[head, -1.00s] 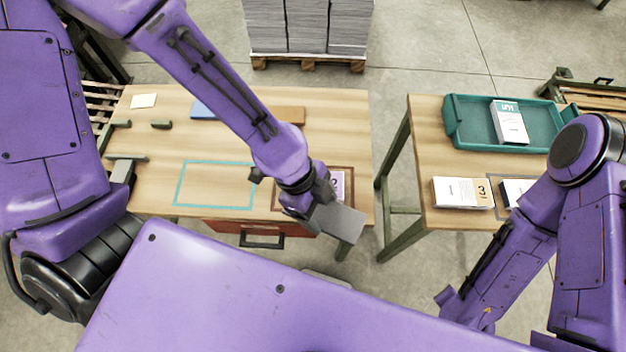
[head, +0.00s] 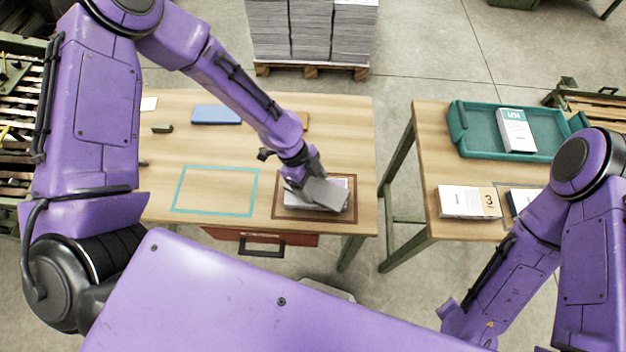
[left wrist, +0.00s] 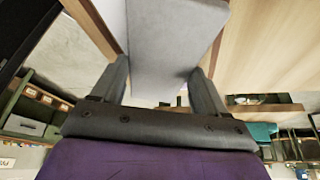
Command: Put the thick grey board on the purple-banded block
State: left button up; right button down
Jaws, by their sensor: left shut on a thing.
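My left gripper (head: 310,183) is shut on the thick grey board (head: 329,194). In the left wrist view the board (left wrist: 172,45) lies between the two fingers. In the head view the board is tilted and overlaps the purple-banded block (head: 293,199), a pale block inside the brown outline on the left table. The board and gripper hide most of the block and its band. I cannot tell whether the board touches it. My right gripper is not in view.
A teal outline (head: 215,214) on the left table is empty. A blue block (head: 216,114) lies at the back. The right table holds a green tray (head: 480,144) with a white block (head: 515,130), and a block marked 3 (head: 469,201). A gap separates the tables.

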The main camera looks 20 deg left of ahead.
pick_arm(q)
jog(key=shift+w+f, duration=0.1)
jog(key=shift+f, duration=0.1)
jog(key=shift+f, duration=0.15)
jog(key=o, duration=1.1)
jog(key=v, duration=1.2)
jog(key=shift+r+b, duration=0.25)
jog(key=shift+b, duration=0.2)
